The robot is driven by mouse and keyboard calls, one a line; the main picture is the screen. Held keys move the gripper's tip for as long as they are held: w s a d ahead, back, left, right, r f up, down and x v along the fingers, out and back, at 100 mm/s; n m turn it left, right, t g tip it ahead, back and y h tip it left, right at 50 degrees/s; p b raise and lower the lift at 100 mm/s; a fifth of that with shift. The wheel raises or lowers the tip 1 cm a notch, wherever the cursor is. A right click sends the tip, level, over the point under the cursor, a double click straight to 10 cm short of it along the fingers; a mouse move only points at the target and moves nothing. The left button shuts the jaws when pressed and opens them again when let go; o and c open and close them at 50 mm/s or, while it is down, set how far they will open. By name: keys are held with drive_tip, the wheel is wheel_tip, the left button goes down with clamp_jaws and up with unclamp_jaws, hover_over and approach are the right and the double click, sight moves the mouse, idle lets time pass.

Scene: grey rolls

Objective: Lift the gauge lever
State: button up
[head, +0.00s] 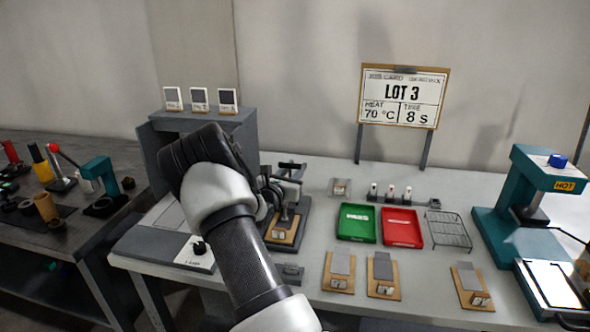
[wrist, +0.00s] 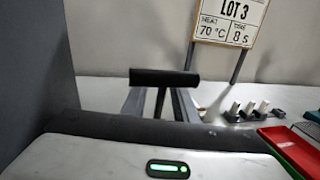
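The gauge (head: 284,222) is a dark press-like stand with a tan plate at its base, on the light bench in the head view. Its lever appears to be the dark bar (head: 291,166) at its top. In the wrist view a black T-shaped bar (wrist: 165,78), likely this lever, stands upright just beyond my gripper's grey body. My gripper (head: 268,190) is at the left side of the gauge, partly hidden by my wrist. Its fingertips cannot be made out, and contact with the lever cannot be told.
Green (head: 356,222) and red (head: 402,227) trays and a wire rack (head: 447,229) lie right of the gauge. Tan boards (head: 382,275) lie in front. A grey cabinet (head: 165,140) stands behind my arm. A teal hot press (head: 535,200) is at the far right.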

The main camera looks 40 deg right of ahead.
clamp_jaws()
idle(1.4)
